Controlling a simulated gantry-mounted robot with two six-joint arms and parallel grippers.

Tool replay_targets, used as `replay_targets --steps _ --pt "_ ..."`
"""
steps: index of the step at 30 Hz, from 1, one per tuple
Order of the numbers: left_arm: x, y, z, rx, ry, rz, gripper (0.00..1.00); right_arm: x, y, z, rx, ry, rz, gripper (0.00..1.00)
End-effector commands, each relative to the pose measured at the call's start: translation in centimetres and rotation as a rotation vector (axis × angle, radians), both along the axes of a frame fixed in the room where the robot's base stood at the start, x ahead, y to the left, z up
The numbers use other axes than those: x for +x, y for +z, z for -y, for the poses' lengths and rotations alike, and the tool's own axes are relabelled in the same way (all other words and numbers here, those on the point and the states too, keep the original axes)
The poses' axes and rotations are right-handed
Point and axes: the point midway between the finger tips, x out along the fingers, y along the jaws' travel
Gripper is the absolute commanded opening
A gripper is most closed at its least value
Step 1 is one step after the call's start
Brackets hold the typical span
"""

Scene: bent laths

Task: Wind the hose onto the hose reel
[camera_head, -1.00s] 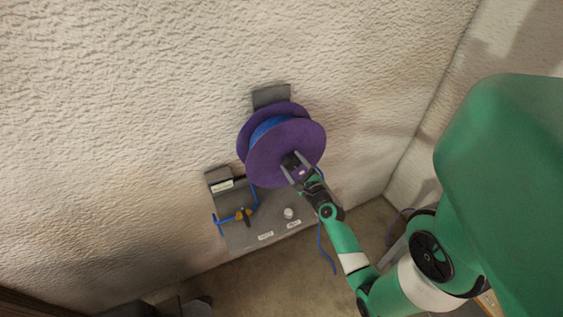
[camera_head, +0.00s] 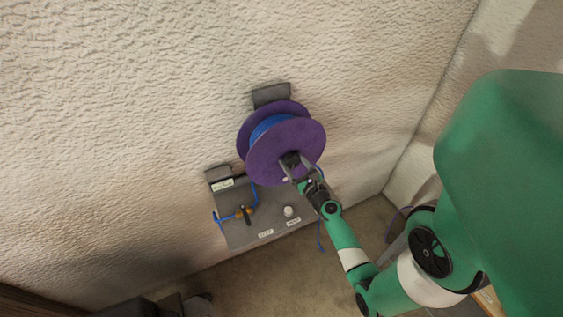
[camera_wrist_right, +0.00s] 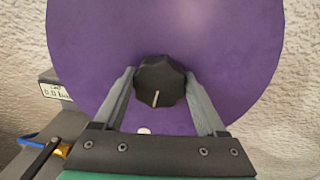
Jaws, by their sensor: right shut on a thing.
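The purple hose reel (camera_head: 262,165) is mounted on the wall, with blue hose (camera_head: 268,125) wound between its two discs. A loose length of blue hose (camera_head: 320,238) hangs below the reel, right of the grey panel. My right gripper (camera_head: 294,166) is at the reel's front disc. It is shut on the black knob (camera_wrist_right: 158,82) at the disc's centre, with one finger on each side in the right wrist view. A small white spot (camera_wrist_right: 144,131) shows on the disc below the knob. My left gripper is out of view.
Below the reel is a grey panel (camera_head: 265,222) with a brass valve (camera_head: 243,213), a pale round knob (camera_head: 288,211) and labels. A small display (camera_wrist_right: 55,91) reads about 0.0 bar. My right arm covers the lower right. The wall left of the reel is clear.

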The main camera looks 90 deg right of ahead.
Motion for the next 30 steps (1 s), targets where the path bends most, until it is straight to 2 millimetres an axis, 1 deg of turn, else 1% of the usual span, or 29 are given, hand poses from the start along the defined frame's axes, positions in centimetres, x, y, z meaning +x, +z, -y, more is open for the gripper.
replay_targets --steps 11,12,14,15,16,22,25,28,30 --pt "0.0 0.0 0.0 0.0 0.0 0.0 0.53 0.0 0.2 0.0 -0.001 0.0 0.005 0.0" --pt "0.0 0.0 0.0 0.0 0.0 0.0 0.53 0.0 0.2 0.0 -0.001 0.0 0.005 0.79" --pt "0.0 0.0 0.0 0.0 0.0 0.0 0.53 0.0 0.2 0.0 -0.002 0.0 0.005 0.9" --pt "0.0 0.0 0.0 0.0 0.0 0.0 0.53 0.0 0.2 0.0 -0.001 0.0 0.004 0.97" --pt "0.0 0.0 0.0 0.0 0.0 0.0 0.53 0.0 0.2 0.0 -0.001 0.0 0.004 1.0" --pt "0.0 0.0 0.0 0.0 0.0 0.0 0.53 0.0 0.1 0.0 0.0 0.0 0.004 1.0" --pt "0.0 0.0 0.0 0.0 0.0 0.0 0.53 -0.3 0.0 -0.4 0.0 0.0 0.004 1.0" --pt "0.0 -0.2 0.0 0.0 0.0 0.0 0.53 -1.0 -0.1 -1.7 0.002 0.0 0.003 1.0" --pt "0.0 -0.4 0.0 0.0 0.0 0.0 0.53 -1.8 -0.2 -3.0 0.004 -0.002 0.002 1.0"
